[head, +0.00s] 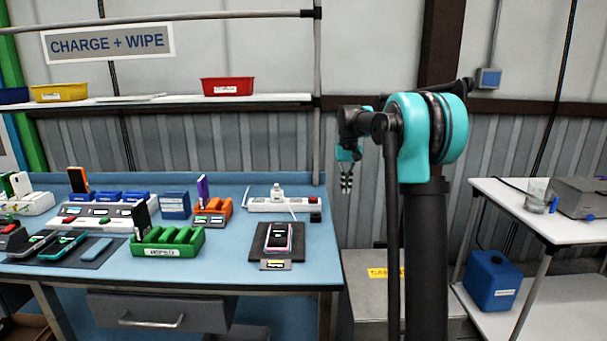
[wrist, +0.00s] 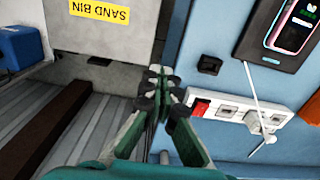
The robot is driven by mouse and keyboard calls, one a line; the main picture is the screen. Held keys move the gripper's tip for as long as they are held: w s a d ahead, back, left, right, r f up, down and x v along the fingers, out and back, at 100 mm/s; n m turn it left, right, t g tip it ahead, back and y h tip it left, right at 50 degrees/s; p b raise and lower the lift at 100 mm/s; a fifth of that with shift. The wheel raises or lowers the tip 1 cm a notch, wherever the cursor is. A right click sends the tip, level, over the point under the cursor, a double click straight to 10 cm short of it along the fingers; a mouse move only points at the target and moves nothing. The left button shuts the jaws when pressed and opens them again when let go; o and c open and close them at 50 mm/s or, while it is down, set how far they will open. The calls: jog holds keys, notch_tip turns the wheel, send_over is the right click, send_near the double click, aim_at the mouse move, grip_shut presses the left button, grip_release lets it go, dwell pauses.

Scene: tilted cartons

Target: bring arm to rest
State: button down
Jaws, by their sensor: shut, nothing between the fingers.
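My arm (head: 425,130), teal and black, stands folded in front of the gap to the right of the blue bench. My gripper (head: 346,186) hangs pointing down beside the bench's right edge, with nothing in it. In the wrist view the gripper (wrist: 160,78) shows its two green fingers with their tips together. It is apart from the bench and from everything on it.
The blue bench (head: 225,262) holds a phone on a dark pad (head: 276,240), a white power strip (head: 285,204) and a green rack (head: 168,242). A grey sand bin (head: 370,300) stands below my gripper. A white table (head: 515,205) is at the right.

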jog(key=s+d+f+t, duration=0.1)
jog(key=s+f, duration=0.6)
jog(key=s, duration=0.5)
jog(key=s+d+f+t, duration=0.1)
jog(key=s+f, duration=0.6)
jog(key=s, duration=0.6)
jog(key=s+d+f+t, duration=0.1)
jog(key=s+f+t, duration=0.1)
jog(key=s+f, duration=0.5)
jog(key=s, duration=0.6)
jog(key=shift+s+d+f, duration=0.2)
jog(key=shift+d+f, duration=0.05)
jog(key=shift+f, duration=0.05)
